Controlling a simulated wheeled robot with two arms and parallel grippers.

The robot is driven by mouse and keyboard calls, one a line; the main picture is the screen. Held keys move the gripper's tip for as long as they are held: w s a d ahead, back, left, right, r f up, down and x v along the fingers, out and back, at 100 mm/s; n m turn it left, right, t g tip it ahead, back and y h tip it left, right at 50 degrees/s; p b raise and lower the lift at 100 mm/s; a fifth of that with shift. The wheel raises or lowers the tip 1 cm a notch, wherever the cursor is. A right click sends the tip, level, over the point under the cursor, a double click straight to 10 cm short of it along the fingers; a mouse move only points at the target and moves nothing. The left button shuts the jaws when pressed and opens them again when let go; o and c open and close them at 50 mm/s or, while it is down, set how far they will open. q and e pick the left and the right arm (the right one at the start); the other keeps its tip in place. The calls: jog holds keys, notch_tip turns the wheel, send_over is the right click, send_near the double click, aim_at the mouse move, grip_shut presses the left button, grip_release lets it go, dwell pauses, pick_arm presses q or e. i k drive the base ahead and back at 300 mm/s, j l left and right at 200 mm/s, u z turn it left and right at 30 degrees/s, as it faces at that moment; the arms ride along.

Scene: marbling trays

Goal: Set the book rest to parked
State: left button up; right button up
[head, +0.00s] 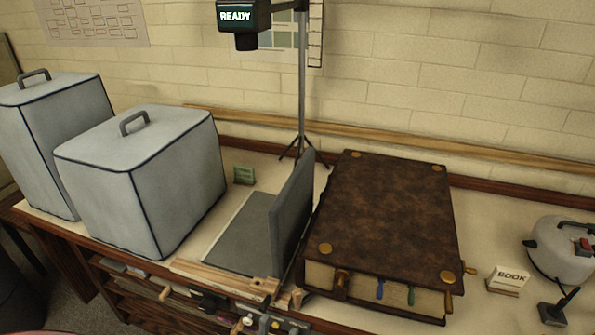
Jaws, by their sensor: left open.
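The grey book rest stands near the middle of the counter in the head view. Its upright panel (293,212) rises along the left side of a thick brown book (390,215), and a flat grey plate (238,235) lies left of the panel. I cannot tell whether the panel touches the book. The book lies flat, closed, with metal corner studs and coloured ribbons at its front edge. My right gripper is not in view.
Two grey covered boxes (150,185) with handles fill the left. A thin stand (302,80) carries a "READY" display (240,17) behind the rest. Wooden strips (225,282) lie at the front edge. A "BOOK" sign (508,278) and a round grey device (565,250) stand right.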

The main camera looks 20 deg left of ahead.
aim_at(289, 214)
jog(key=j+u, duration=0.15)
jog(key=u, duration=0.25)
jog(key=j+u, duration=0.15)
jog(key=u, duration=0.2)
jog(key=k+j, duration=0.05)
